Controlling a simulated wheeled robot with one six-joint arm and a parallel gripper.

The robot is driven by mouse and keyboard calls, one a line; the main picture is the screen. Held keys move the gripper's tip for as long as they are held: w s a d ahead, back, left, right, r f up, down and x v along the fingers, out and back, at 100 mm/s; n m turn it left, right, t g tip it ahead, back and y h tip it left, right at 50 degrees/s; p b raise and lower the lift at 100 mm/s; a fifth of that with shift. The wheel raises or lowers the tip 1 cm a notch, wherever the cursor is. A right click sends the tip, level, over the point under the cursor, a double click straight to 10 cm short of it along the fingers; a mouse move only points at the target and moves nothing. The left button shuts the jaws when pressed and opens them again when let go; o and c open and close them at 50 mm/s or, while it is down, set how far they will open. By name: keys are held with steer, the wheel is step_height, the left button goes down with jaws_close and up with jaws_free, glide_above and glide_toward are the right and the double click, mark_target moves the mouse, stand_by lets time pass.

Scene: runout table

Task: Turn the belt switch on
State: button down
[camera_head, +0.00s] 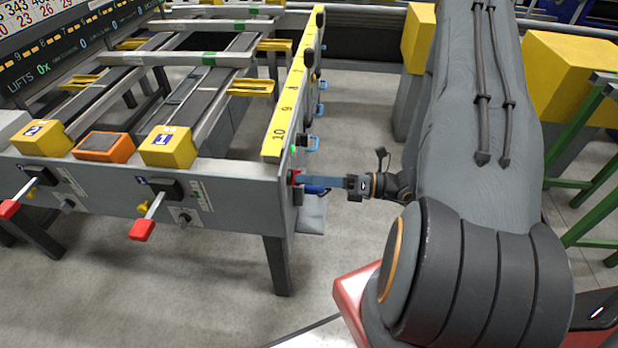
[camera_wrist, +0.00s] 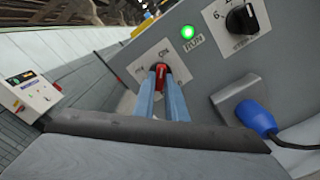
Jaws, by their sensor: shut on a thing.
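The belt switch is a red knob (camera_wrist: 161,72) on a white plate marked "ON" on the grey side panel of the table. In the wrist view my gripper (camera_wrist: 162,85) has its two blue-grey fingers closed around the red knob. A green lamp (camera_wrist: 187,32) labelled "RUN" is lit, up and right of the knob. In the head view my gripper (camera_head: 300,181) reaches left to the table's right end panel, where the red of the switch shows at the fingertips. The fingers hide part of the knob, so its exact pointing is hard to read.
A black rotary dial (camera_wrist: 242,18) sits right of the lamp. A blue plug (camera_wrist: 254,118) with a cable is below it. In the head view, red-handled levers (camera_head: 142,230) stick out from the table front. A yellow box (camera_head: 570,75) and green frame (camera_head: 585,165) stand at right.

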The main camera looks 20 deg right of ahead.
stand_by(0.3)
steer(key=c, duration=1.8)
jaws_free()
steer(key=shift+d, duration=0.1)
steer(key=v, duration=0.7)
steer(key=shift+s+d+b, duration=0.2)
steer(key=shift+d+b, duration=0.05)
steer(key=shift+b, duration=0.2)
